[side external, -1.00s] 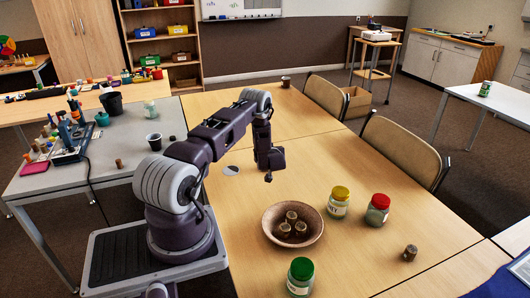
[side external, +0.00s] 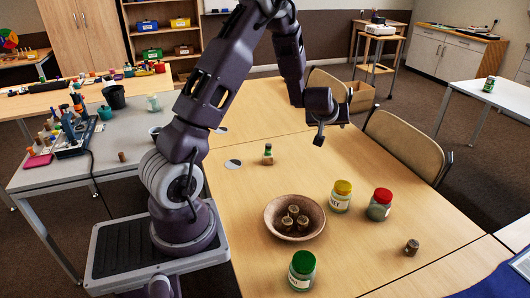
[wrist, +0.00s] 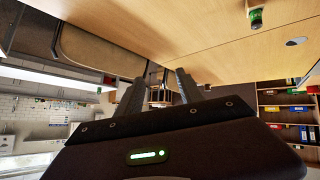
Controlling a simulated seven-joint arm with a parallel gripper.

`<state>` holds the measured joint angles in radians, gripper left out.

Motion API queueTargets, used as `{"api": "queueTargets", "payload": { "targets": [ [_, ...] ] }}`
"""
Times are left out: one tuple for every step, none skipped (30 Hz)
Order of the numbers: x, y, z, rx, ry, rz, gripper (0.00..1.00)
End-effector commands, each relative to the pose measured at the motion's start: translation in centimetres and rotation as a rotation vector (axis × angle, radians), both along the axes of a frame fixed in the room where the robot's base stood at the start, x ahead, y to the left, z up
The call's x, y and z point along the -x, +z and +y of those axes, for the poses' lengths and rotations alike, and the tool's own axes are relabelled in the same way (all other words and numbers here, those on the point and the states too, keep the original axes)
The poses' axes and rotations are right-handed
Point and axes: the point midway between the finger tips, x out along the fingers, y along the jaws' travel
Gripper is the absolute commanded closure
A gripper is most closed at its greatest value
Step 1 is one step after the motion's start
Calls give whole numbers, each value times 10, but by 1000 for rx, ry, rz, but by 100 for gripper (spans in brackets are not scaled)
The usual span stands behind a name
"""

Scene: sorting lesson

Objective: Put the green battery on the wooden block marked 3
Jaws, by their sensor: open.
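The battery also shows in the wrist view, upside down at the top right (wrist: 257,18). My gripper (side external: 319,141) is open and empty, raised above the table to the right of the battery and apart from it. Its two fingers also show in the wrist view (wrist: 160,88) with nothing between them. Several similar brown blocks lie about, some in the bowl; their marks cannot be read.
A round bowl (side external: 272,223) holds brown blocks. Jars with yellow (side external: 341,195), red (side external: 380,204) and green (side external: 302,272) lids stand near it. A loose brown block (side external: 411,247) is at the right. A pale disc (side external: 232,164) lies left of the battery.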

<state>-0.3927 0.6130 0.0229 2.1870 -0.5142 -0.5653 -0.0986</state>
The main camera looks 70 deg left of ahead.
Motion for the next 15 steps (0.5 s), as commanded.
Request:
{"api": "queueTargets", "payload": {
  "targets": [
    [-2, 43, -46, 38, -124, -8, 56],
    [4, 63, -76, 62, -204, 4, 56],
    [18, 89, -115, 86, -311, 26, 56],
    [34, 106, -143, 98, -391, 48, 56],
    [53, 120, -169, 103, -470, 73, 56],
    [83, 136, -200, 104, -570, 113, 56],
    [109, 145, -220, 99, -640, 145, 56],
    [135, 151, -237, 90, -703, 179, 56],
    [170, 156, -253, 72, -778, 227, 56],
    [195, 157, -262, 57, -826, 261, 56],
    [219, 157, -268, 41, -866, 293, 56],
    [246, 155, -273, 22, -908, 334, 56],
    [264, 153, -275, 8, -932, 360, 56],
    [279, 151, -275, -5, -952, 383, 56],
    [294, 148, -275, -17, -970, 408, 56]
  ]
}}
